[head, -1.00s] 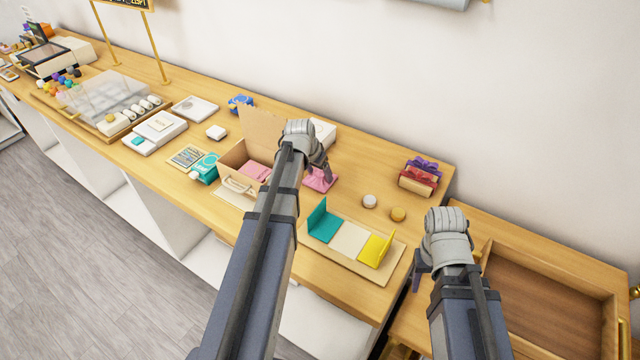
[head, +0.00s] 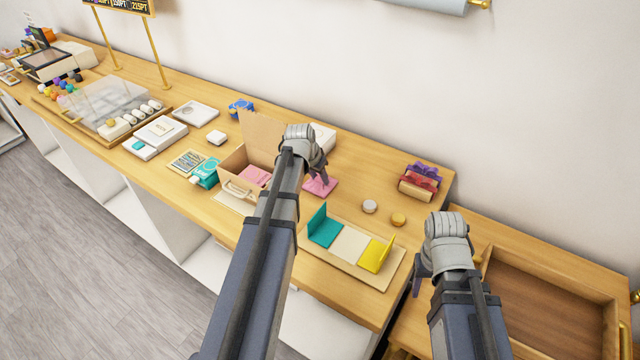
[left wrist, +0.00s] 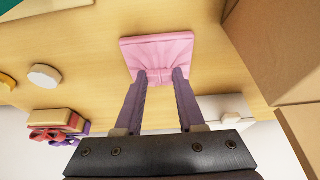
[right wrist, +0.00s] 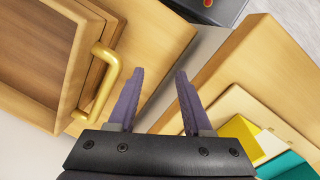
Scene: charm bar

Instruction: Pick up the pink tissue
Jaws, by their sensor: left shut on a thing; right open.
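The pink tissue (head: 321,186) is a flat square on the counter, just right of the open cardboard box; it also shows in the left wrist view (left wrist: 160,50). My left gripper (head: 322,174) is at the tissue, and in the left wrist view its fingertips (left wrist: 161,76) pinch the tissue's edge, where the cloth is gathered into folds. The tissue still looks to be at counter level. More pink material (head: 256,176) lies inside the cardboard box. My right gripper (right wrist: 156,82) is open and empty near the drawer, at the counter's right end.
The open cardboard box (head: 233,164) stands left of my left gripper. A board (head: 347,265) with teal, cream and yellow pieces lies in front. Two small round items, a gift box (head: 417,187) and an open wooden drawer (head: 545,300) are to the right.

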